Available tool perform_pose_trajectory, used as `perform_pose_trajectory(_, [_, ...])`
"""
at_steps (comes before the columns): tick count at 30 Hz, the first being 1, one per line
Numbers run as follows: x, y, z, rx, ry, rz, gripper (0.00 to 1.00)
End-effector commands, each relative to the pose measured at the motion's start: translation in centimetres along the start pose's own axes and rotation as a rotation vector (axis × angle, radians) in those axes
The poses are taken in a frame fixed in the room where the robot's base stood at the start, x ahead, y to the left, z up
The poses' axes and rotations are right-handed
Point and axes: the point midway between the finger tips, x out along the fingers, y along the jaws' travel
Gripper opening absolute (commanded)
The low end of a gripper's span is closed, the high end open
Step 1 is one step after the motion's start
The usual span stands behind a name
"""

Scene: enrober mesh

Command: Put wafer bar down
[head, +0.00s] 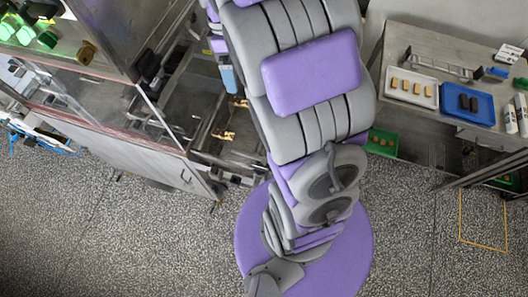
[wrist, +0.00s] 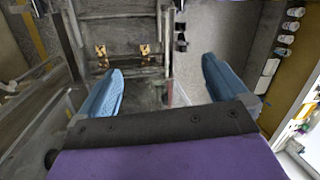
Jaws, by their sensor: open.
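Two small golden-brown pieces, which look like wafer bars, lie apart on the grey machine bed. In the head view one is at the upper spot (head: 240,103) and the other wafer bar is lower left (head: 223,134). In the wrist view they show as a left bar (wrist: 101,52) and a right bar (wrist: 145,50), both beyond my fingertips. My gripper (wrist: 162,65) is open, its two blue fingers wide apart with nothing between them. In the head view my arm hides most of the gripper; one blue finger (head: 229,79) shows.
A clear panel (head: 160,119) and the machine housing stand left of the bed. On the right bench are a white tray (head: 413,101) with tan bars and a blue tray (head: 489,116) with dark bars. A green tray (head: 382,151) sits below. Speckled floor is open in front.

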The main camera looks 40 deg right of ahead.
Motion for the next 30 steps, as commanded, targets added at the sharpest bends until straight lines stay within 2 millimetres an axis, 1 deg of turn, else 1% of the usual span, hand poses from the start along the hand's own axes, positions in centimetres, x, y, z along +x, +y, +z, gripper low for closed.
perform_pose_trajectory(1, [-0.4,-1.8,0.5,0.050,0.001,0.009,1.00])
perform_pose_trajectory(4, [-0.7,-4.7,1.4,0.162,0.002,0.023,1.00])
perform_pose_trajectory(8, [-0.7,-8.7,2.7,0.303,0.008,0.034,1.00])
perform_pose_trajectory(9, [-0.4,-9.9,3.2,0.346,0.007,0.035,1.00])
perform_pose_trajectory(14, [0.3,-14.5,5.1,0.510,0.017,0.050,1.00])
perform_pose_trajectory(18, [1.6,-18.1,6.8,0.645,0.026,0.061,1.00])
perform_pose_trajectory(21, [2.6,-20.2,8.0,0.726,0.033,0.066,1.00])
perform_pose_trajectory(24, [3.4,-21.6,8.8,0.787,0.041,0.073,1.00])
perform_pose_trajectory(27, [4.0,-22.5,9.4,0.826,0.041,0.075,1.00])
perform_pose_trajectory(30, [4.2,-22.9,9.7,0.845,0.043,0.077,1.00])
